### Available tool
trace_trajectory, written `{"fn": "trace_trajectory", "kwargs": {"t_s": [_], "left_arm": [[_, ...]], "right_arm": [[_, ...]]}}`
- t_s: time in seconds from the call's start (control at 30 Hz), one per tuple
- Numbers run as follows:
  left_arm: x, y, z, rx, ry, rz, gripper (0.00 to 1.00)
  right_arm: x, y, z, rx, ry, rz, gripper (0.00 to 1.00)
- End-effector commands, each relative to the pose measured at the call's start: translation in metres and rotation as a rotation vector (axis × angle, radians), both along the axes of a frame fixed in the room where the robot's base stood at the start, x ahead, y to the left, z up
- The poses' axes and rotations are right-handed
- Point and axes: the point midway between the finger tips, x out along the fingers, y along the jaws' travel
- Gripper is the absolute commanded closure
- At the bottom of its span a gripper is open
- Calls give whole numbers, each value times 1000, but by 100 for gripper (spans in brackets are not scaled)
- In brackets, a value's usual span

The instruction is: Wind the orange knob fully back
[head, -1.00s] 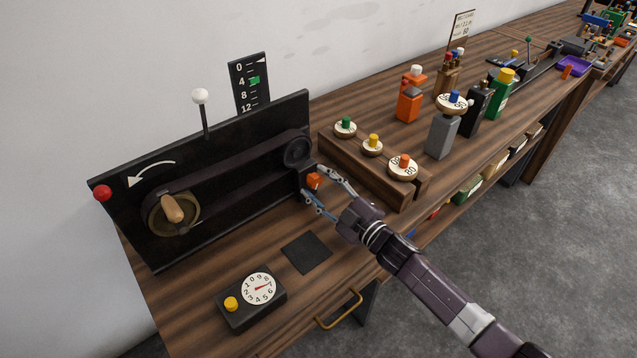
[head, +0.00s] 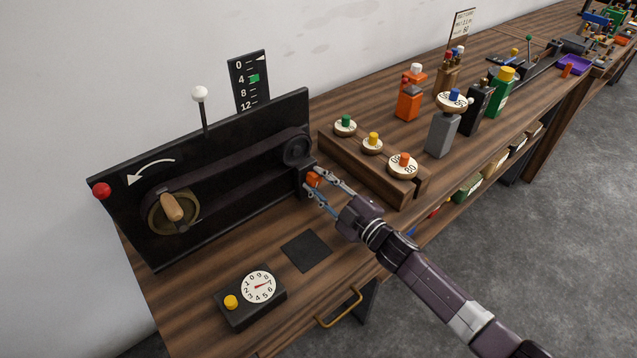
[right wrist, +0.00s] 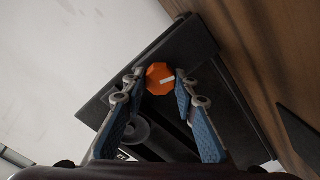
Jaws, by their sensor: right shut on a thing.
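The orange knob (head: 313,179) sits on a dark block at the right end of the black belt panel (head: 232,125). My right gripper (head: 315,184) has its two fingers on either side of the knob and is shut on it. In the right wrist view the knob (right wrist: 160,79) is an orange faceted disc with a pale mark on its face, between the tips of the blue-padded fingers (right wrist: 161,84). My left gripper is not in view.
A timer dial (head: 258,287) with a yellow button and a dark square pad (head: 306,250) lie on the bench in front. A white-topped lever (head: 199,95) rises behind the panel.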

Motion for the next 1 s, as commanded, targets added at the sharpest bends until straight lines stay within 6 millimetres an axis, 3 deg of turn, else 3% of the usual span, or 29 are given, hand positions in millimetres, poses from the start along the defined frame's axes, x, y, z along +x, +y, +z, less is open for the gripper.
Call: {"fn": "trace_trajectory", "kwargs": {"t_s": [1.0], "left_arm": [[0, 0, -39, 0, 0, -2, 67]], "right_arm": [[-1, 0, -5, -716, -517, 2, 98]]}}
